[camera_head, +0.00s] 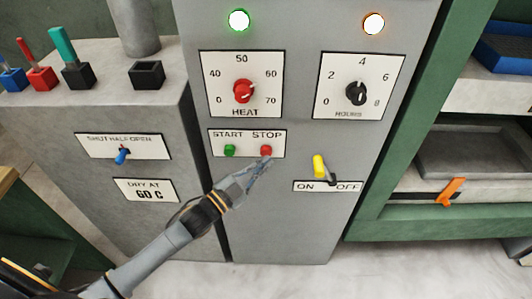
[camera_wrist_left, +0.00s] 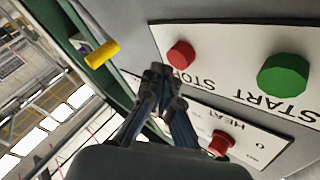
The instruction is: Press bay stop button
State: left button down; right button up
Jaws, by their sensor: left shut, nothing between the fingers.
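The red STOP button (camera_head: 266,150) sits on a white START/STOP plate (camera_head: 247,136) on the grey cabinet front. The green START button (camera_head: 230,150) is to its left. My left gripper (camera_head: 262,166) is shut and empty, its tips just below the STOP button in the head view. In the left wrist view the shut fingertips (camera_wrist_left: 161,70) are close to the red button (camera_wrist_left: 181,54), with a small gap in the picture; whether they touch cannot be told. The green button (camera_wrist_left: 283,75) also shows there. My right gripper is not in view.
A yellow ON/OFF lever (camera_head: 319,165) is right of the buttons. The red HEAT knob (camera_head: 243,91) and black HOURS knob (camera_head: 356,93) are above. A blue SHUT/HALF/OPEN lever (camera_head: 121,156) is at left. Green shelving (camera_head: 400,110) stands at right.

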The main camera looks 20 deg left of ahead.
pick_arm(q)
jog(key=shift+w+a, duration=0.1)
jog(key=shift+w, duration=0.25)
jog(key=shift+w+a, duration=0.2)
jog(key=shift+w, duration=0.3)
dwell(0.9)
jog(key=shift+s+d+p, duration=0.3)
jog(key=shift+s, duration=0.65)
jog(key=s+p, duration=0.1)
jog(key=s, duration=0.1)
jog(key=s+d+p, duration=0.1)
jog(key=s, duration=0.1)
jog(key=shift+s+d, duration=0.2)
jog(key=shift+s, duration=0.2)
dwell(0.5)
